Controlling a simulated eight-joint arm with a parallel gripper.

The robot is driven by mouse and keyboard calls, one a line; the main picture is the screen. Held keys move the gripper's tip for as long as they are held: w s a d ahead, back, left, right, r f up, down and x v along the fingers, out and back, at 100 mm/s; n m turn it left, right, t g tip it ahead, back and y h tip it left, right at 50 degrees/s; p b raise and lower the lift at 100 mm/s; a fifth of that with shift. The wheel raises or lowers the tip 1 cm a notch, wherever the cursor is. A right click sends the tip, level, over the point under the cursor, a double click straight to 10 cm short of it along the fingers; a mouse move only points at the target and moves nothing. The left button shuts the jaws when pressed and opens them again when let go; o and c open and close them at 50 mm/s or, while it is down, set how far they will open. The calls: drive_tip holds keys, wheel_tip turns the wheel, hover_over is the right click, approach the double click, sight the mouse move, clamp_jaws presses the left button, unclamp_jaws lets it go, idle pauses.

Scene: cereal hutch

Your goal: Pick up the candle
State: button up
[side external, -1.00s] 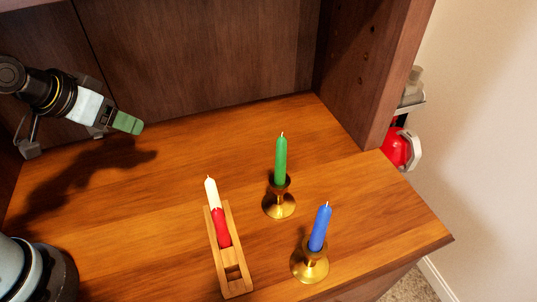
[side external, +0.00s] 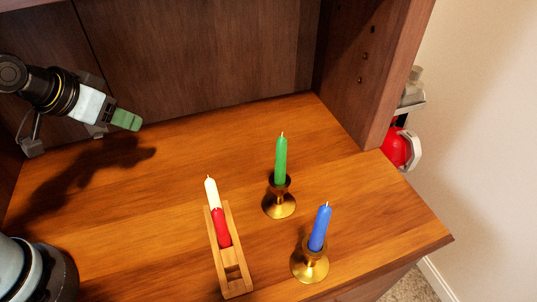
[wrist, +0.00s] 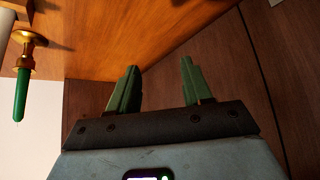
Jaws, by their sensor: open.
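A red and white candle (side external: 221,228) lies tilted in a light wooden rack (side external: 236,284) on the hutch surface. A green candle (side external: 281,160) stands upright in a brass holder (side external: 279,206). A blue candle (side external: 319,229) stands in another brass holder (side external: 311,267), nearer the front edge. My gripper (side external: 126,120) is up at the left, above the surface and well apart from every candle. In the wrist view, its two green fingers (wrist: 158,90) are spread with nothing between them. The green candle (wrist: 21,95) also shows there at the left edge, with its brass holder (wrist: 27,40).
The wooden surface (side external: 190,155) is clear between my gripper and the candles. The hutch's back panel (side external: 200,50) and right side wall (side external: 365,70) bound it. The surface ends at a front right edge. A red object (side external: 396,148) is outside, beyond the wall.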

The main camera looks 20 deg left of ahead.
drive_tip(key=w+d+r+m+t+h, duration=0.2)
drive_tip(key=w+d+r+m, duration=0.1)
drive_tip(key=w+d+r, duration=0.4)
wheel_tip(320, 180, up, 4)
drive_tip(key=n+g+y, duration=0.2)
drive_tip(key=n+g, duration=0.1)
drive_tip(key=g, duration=0.6)
hover_over(281, 148)
drive_tip(key=shift+w+a+f, duration=0.2)
drive_tip(key=shift+a, duration=0.05)
wheel_tip(281, 148, down, 7)
drive_tip(key=shift+r, duration=0.2)
drive_tip(key=shift+w+f, duration=0.2)
drive_tip(key=shift+f, duration=2.5)
clamp_jaws()
